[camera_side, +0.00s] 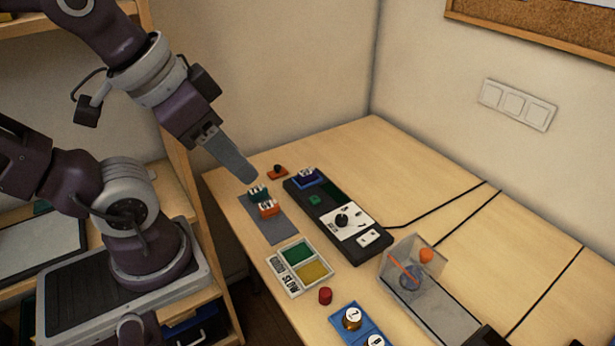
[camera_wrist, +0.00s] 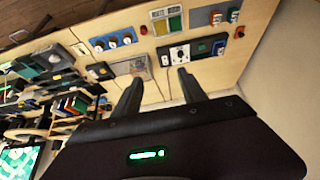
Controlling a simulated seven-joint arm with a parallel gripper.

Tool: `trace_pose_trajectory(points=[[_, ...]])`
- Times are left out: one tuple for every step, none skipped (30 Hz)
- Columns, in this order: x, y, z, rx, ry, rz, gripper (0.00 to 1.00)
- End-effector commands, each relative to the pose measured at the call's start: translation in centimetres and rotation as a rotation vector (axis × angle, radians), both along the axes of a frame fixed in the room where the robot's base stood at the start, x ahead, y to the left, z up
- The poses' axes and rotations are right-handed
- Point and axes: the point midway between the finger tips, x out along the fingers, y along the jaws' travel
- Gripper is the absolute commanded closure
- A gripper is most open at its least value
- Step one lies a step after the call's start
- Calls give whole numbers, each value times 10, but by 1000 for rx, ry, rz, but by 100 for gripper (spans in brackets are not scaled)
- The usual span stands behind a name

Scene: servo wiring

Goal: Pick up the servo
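No part is clearly marked as the servo. Two small blocks with white tops, one green (camera_side: 258,193) and one orange (camera_side: 268,208), sit on a grey mat (camera_side: 282,232) near the table's left edge. A blue-purple block (camera_side: 308,177) sits at the far end of a black panel (camera_side: 369,248) with a dial. My gripper (camera_side: 245,177) hangs above the far left of the table, near the green block but apart from it. In the wrist view my gripper (camera_wrist: 158,83) has its two fingers spread with nothing between them.
A small orange-and-black part (camera_side: 277,172) lies behind the mat. A green-and-yellow board (camera_side: 299,267), a red button (camera_side: 325,296), a blue knob tray (camera_side: 349,325) and a clear box (camera_side: 399,261) stand nearer the front. Black cables cross the right side of the table.

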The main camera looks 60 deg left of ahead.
Motion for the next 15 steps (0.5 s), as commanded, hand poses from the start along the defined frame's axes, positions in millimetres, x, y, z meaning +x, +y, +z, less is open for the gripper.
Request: trace_pose_trajectory(points=[[0, 0, 0, 0, 0, 0, 39], [0, 0, 0, 0, 0, 0, 33], [0, 0, 0, 0, 0, 0, 25], [0, 0, 0, 0, 0, 0, 22], [0, 0, 0, 0, 0, 0, 22], [0, 0, 0, 0, 0, 0, 22], [0, 0, 0, 0, 0, 0, 22], [0, 0, 0, 0, 0, 0, 22], [0, 0, 0, 0, 0, 0, 22], [0, 0, 0, 0, 0, 0, 22], [0, 0, 0, 0, 0, 0, 22], [1, 0, 0, 0, 2, -1, 22], [3, 0, 1, 1, 7, -5, 22], [7, 1, 2, 1, 19, -14, 22], [16, 3, 3, 3, 44, -30, 22]])
